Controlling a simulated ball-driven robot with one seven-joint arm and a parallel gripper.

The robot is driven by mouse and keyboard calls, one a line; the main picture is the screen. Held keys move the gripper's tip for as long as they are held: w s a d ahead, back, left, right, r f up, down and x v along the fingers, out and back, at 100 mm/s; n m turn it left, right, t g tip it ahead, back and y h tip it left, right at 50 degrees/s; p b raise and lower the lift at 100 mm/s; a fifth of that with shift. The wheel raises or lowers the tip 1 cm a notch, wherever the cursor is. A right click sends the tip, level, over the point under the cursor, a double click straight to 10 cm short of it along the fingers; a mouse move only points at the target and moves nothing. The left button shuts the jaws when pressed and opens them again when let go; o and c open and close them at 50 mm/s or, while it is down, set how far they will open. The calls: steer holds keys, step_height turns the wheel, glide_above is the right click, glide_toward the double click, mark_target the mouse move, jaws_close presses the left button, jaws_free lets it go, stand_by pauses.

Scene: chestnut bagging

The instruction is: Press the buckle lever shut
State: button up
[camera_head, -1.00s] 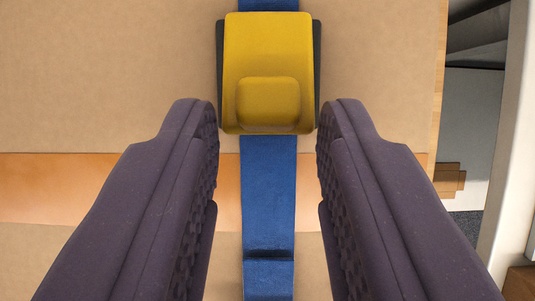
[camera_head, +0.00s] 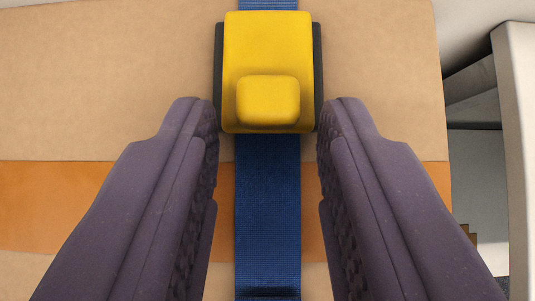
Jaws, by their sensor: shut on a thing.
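The buckle is a yellow lever plate (camera_head: 268,45) with a raised rounded pad (camera_head: 268,99) at its near end, over a dark frame (camera_head: 318,70) that shows along both sides. A blue strap (camera_head: 267,200) runs from the top edge, behind the buckle, and down to the bottom edge. My gripper (camera_head: 268,112) has its two dark purple padded fingers on either side of the buckle's near end. They are shut on the buckle, fingertips at its side edges. How flat the lever lies on the frame cannot be told from above.
A tan surface (camera_head: 110,80) with an orange band (camera_head: 60,205) lies behind the strap. Its right edge is near the right of the view. Beyond it stand a pale upright panel (camera_head: 515,150) and a dark gap.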

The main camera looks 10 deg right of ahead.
steer(key=o, duration=0.8)
steer(key=p+v, duration=0.2)
steer(key=v, duration=0.6)
steer(key=shift+f, duration=0.1)
